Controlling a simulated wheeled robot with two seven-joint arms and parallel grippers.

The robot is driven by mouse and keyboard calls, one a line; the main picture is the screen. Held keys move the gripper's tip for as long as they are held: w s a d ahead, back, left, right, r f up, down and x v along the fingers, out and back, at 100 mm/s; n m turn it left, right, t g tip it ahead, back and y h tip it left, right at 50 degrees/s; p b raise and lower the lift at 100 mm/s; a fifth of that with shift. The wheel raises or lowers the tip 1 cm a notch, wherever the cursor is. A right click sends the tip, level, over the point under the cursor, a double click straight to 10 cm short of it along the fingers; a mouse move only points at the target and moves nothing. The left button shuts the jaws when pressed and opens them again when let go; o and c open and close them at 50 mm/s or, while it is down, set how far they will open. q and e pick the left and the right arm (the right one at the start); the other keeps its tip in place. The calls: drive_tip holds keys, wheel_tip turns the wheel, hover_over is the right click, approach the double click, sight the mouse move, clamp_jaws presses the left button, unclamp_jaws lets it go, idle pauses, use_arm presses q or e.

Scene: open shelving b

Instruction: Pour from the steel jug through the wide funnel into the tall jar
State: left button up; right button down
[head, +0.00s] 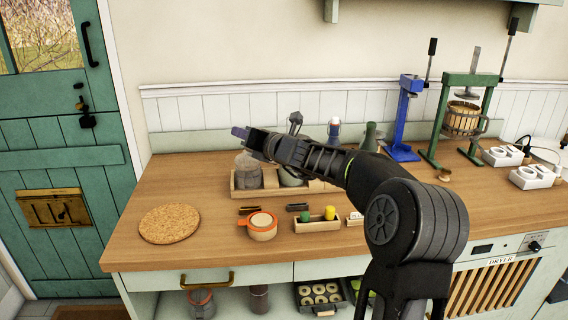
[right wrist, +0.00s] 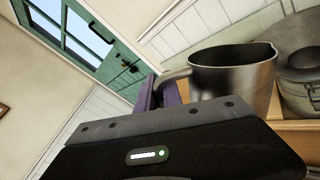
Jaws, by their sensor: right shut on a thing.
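My right gripper (head: 243,133) reaches in over the left end of a wooden tray on the counter. In the right wrist view its purple fingers (right wrist: 163,93) are shut on the handle of the steel jug (right wrist: 232,82). The jug's open mouth faces up in that view, and its contents cannot be seen. In the head view, a greyish rounded vessel (head: 248,172) shows just below the gripper; I cannot tell whether it is the jug. I cannot make out the wide funnel or the tall jar for certain. My left gripper is not in view.
The wooden tray (head: 240,194) also holds a rounded pot (head: 290,178). In front are an orange-rimmed jar (head: 262,227) and a small caddy (head: 317,225). A cork mat (head: 170,223) lies at left. A blue lever stand (head: 402,120) and green press (head: 463,110) stand at back right.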

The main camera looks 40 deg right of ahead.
use_arm(q)
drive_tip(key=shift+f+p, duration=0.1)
drive_tip(key=shift+p, duration=0.35)
use_arm(e)
drive_tip(key=shift+d, duration=0.1)
